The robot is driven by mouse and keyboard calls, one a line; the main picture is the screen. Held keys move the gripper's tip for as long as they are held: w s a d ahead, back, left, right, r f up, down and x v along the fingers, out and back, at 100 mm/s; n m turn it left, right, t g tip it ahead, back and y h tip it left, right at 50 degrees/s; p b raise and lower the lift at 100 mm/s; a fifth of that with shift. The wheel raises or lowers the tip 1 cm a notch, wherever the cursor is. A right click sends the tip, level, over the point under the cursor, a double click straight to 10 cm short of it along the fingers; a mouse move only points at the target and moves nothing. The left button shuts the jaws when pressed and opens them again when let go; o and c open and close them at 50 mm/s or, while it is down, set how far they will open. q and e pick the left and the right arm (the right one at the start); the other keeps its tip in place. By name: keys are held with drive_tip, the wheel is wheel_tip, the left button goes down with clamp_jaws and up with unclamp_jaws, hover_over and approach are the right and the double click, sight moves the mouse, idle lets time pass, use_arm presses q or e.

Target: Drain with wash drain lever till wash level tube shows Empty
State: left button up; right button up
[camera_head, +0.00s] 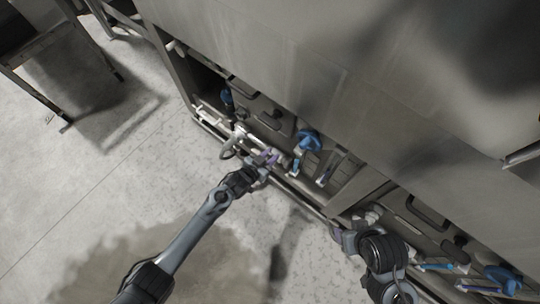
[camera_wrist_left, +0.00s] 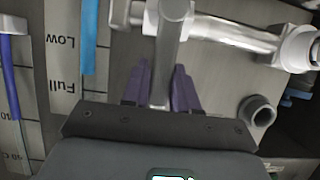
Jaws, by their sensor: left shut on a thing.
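My left gripper (camera_head: 266,157) is at the low opening in the machine's side. In the left wrist view its two purple fingers (camera_wrist_left: 160,88) are shut on a pale grey lever (camera_wrist_left: 168,45) that runs up to a white pipe fitting. A level tube with blue in it (camera_wrist_left: 88,40) stands left of the lever, beside upside-down marks "Low" and "Full". No "Empty" mark is readable. A second tube (camera_wrist_left: 12,75) with a numbered scale is at the far left. My right gripper (camera_head: 345,236) is by the machine's lower edge; its jaws are too small to judge.
A bent metal pipe (camera_wrist_left: 235,35) and a round grey pipe end (camera_wrist_left: 257,110) are right of the lever. A blue part (camera_head: 308,140) sits in the opening. A dark, wet-looking patch (camera_head: 190,265) lies on the floor. A metal frame (camera_head: 62,120) stands at upper left.

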use_arm(q)
clamp_jaws()
drive_tip(key=shift+w+a+n+g+h, duration=0.3)
drive_tip(key=shift+w+a+n+h, duration=0.1)
drive_tip(key=shift+n, duration=0.1)
drive_tip(key=shift+w+a+f+n+g+h+b, duration=0.2)
drive_tip(key=shift+w+a+n+g+h+b, duration=0.15)
drive_tip(key=shift+n, duration=0.25)
drive_tip(key=shift+w+a+f+n+g+h+b, duration=0.1)
drive_tip(key=shift+w+a+f+n+h+b, duration=0.15)
drive_tip(key=shift+a+n+h+b, duration=0.3)
drive_tip(key=shift+w+a+f+n+g+h+b, duration=0.2)
drive_tip(key=shift+w+a+n+g+b, duration=0.1)
drive_tip(key=shift+n, duration=0.35)
drive_tip(key=o, duration=0.9)
unclamp_jaws()
